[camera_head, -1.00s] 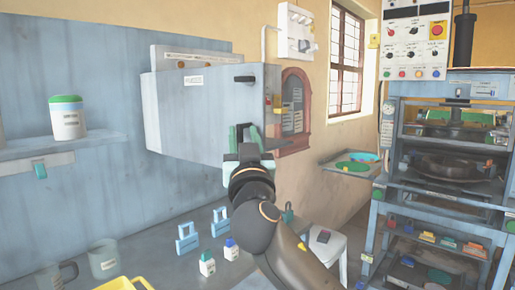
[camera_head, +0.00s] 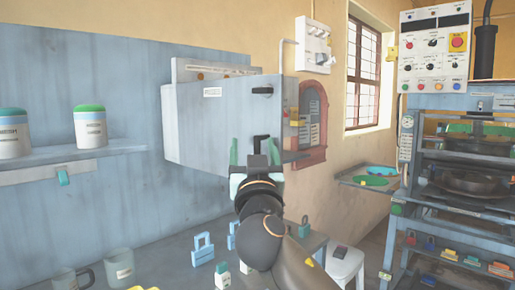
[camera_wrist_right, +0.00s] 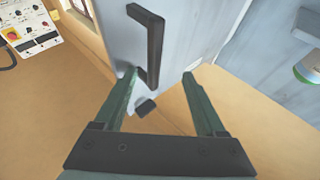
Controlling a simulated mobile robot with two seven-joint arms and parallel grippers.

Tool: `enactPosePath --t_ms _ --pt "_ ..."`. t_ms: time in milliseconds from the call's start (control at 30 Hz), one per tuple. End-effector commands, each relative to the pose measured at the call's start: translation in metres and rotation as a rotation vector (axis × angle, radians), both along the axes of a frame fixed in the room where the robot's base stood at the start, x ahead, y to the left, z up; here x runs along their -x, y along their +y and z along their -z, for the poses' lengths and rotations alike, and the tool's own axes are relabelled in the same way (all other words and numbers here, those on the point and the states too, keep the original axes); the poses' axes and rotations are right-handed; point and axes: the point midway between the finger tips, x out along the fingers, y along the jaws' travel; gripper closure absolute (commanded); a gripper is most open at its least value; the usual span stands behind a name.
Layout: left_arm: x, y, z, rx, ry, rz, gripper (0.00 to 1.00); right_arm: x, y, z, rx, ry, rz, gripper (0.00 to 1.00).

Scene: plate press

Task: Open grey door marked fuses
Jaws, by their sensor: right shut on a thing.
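The grey door (camera_head: 205,130) is the broad front face of the wall cabinet in the head view. A small white label (camera_head: 212,92) is on it, its text too small to read. A black latch-like piece (camera_head: 262,90) sits near its top right, and a black bar handle (camera_head: 261,142) lower down. My right gripper (camera_head: 253,152) is at this handle, its green fingers on either side. In the right wrist view, turned upside down, the handle (camera_wrist_right: 153,50) runs down towards the fingers (camera_wrist_right: 158,78); the door surface (camera_wrist_right: 195,35) is behind. My left gripper does not show.
Blue padlocks (camera_head: 203,250), small bottles (camera_head: 222,275) and mugs (camera_head: 120,268) stand on the bench below. Jars (camera_head: 90,128) are on the left shelf. A red-framed arched box (camera_head: 312,125) is on the wall right of the cabinet. A machine rack (camera_head: 460,190) stands at right.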

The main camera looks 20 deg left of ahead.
Motion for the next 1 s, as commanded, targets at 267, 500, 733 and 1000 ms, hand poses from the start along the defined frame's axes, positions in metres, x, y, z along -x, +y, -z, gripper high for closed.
enactPosePath --t_ms 267,500,733,1000 --pt "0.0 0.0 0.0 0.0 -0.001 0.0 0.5 0.013 0.007 -0.004 0.004 -0.02 -0.028 0.55" --pt "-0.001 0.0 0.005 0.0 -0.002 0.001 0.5 0.032 -0.006 0.009 -0.001 -0.014 -0.024 0.55" --pt "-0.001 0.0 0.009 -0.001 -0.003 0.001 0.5 0.06 -0.025 0.025 -0.004 -0.007 -0.013 0.55" --pt "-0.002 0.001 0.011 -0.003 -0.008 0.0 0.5 0.091 -0.044 0.041 -0.006 -0.002 -0.005 0.55"
